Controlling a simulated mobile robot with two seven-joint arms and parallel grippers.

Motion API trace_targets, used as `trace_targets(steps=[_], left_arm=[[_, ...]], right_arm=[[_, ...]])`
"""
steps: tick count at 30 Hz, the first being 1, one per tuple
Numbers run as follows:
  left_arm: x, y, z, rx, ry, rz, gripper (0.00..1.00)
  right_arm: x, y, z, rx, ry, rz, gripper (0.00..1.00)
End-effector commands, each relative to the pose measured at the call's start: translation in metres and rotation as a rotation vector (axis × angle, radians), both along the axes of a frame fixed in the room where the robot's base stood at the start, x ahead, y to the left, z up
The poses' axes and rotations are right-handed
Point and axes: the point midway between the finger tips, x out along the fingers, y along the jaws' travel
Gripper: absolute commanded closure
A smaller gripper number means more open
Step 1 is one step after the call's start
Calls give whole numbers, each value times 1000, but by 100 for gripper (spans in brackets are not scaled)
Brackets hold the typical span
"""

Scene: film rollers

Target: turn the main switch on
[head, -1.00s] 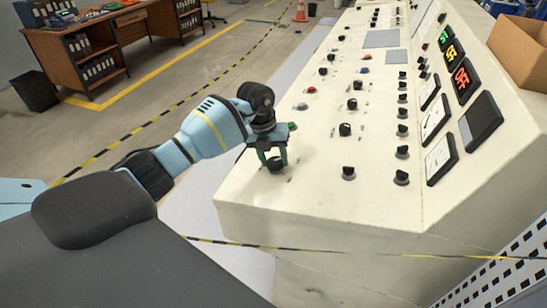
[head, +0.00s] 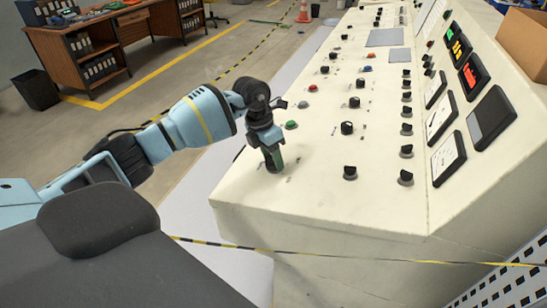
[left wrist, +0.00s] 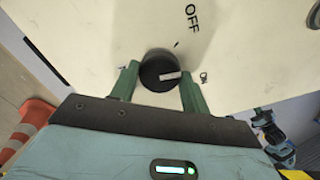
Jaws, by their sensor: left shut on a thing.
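The main switch (left wrist: 157,70) is a round black knob with a white pointer mark on the cream panel. In the left wrist view its pointer mark lies toward the ON label (left wrist: 203,77), while the OFF label (left wrist: 192,17) is above and to the right. My left gripper (head: 274,163) is shut on the knob near the panel's front left corner, its green fingers on either side of it (left wrist: 160,78). In the head view the fingers and wrist largely hide the knob. My right gripper is not in view.
The sloping console (head: 320,200) carries several black knobs, with a green button (head: 291,125) just behind my gripper and a red button (head: 313,88) farther back. Gauges and lit displays (head: 473,75) line the right side. Black-yellow tape (head: 330,255) crosses in front.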

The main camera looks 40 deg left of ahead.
Motion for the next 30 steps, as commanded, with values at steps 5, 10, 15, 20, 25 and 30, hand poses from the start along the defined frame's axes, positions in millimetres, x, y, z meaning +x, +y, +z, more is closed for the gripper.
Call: trace_targets(steps=[5, 10, 15, 20, 25, 30], left_arm=[[0, 1, -2, 9, -34, -155, 77], [0, 1, -2, 16, -64, -282, 77], [1, 1, -1, 21, -87, -377, 77], [0, 1, -1, 24, -100, -435, 77], [0, 0, 0, 26, -107, -468, 77], [0, 0, 0, 26, -111, -478, 77]], right_arm=[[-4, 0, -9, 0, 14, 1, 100], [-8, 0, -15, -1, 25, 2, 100], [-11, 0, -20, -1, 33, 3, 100], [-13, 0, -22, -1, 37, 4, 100], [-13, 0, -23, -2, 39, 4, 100], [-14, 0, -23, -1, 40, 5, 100]])
